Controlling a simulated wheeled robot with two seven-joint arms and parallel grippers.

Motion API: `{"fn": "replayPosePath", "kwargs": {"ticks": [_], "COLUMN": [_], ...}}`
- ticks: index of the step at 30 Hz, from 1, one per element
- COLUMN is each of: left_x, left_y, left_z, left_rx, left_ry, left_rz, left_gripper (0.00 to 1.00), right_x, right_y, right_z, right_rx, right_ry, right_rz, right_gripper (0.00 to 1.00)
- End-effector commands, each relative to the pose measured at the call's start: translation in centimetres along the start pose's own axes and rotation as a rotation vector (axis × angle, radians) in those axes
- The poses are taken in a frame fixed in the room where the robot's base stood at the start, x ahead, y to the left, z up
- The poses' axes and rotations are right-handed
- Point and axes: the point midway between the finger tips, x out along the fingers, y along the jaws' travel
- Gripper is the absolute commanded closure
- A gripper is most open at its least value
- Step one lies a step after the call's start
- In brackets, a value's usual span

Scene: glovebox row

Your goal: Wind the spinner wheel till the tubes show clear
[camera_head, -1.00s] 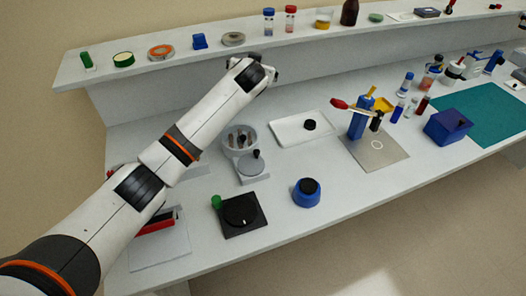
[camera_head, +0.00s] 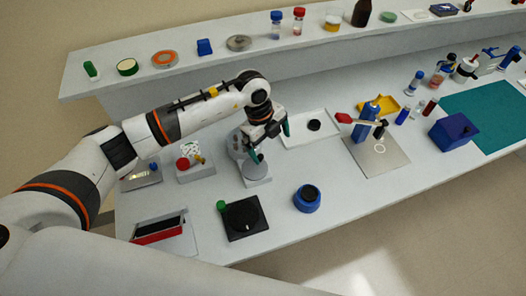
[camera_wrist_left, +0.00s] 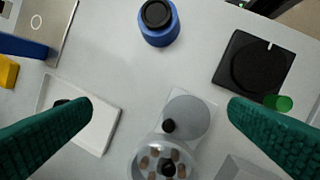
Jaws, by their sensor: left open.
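The spinner is a grey unit with a round tube bowl (camera_wrist_left: 165,163) and a flat grey wheel (camera_wrist_left: 192,112) with a black crank knob (camera_wrist_left: 168,126). Several tubes with brownish ends show in the bowl in the left wrist view; whether they are clear I cannot tell. In the head view the wheel (camera_head: 258,171) sits on the bench, and my arm partly hides the bowl. My left gripper (camera_head: 270,142) is open above the spinner, its green fingers pointing down. In the left wrist view its fingers (camera_wrist_left: 160,107) stand wide apart around the knob, not touching it. My right gripper is not in view.
A black square plate with a dial (camera_head: 241,216) and a blue round pot (camera_head: 307,198) stand in front of the spinner. A white tray (camera_head: 296,140) lies behind right. A red-capped item on a grey block (camera_head: 194,167) stands left. The raised shelf runs along the back.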

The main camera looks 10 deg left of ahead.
Motion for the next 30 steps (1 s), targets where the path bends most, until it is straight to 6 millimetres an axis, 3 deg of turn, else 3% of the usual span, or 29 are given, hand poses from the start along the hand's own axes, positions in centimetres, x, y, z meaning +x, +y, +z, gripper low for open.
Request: {"fn": "replayPosePath", "kwargs": {"ticks": [3,8,24,30], "left_x": [-0.6,-0.3,8.9,10.7], "left_y": [-2.6,-3.7,-5.0,-5.2], "left_z": [-2.7,-3.8,-5.4,-5.7], "left_rx": [-0.050,-0.075,-0.073,-0.072], "left_ry": [0.140,0.194,0.190,0.190], "left_rz": [-0.104,-0.143,-0.142,-0.139], "left_gripper": [0.01,0.01,0.01,0.01], "right_x": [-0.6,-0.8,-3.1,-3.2], "right_y": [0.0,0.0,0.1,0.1], "right_z": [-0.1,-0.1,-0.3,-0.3], "right_rx": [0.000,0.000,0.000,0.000], "right_ry": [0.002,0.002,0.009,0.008], "right_rz": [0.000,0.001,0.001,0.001], "right_gripper": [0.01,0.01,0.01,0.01]}}
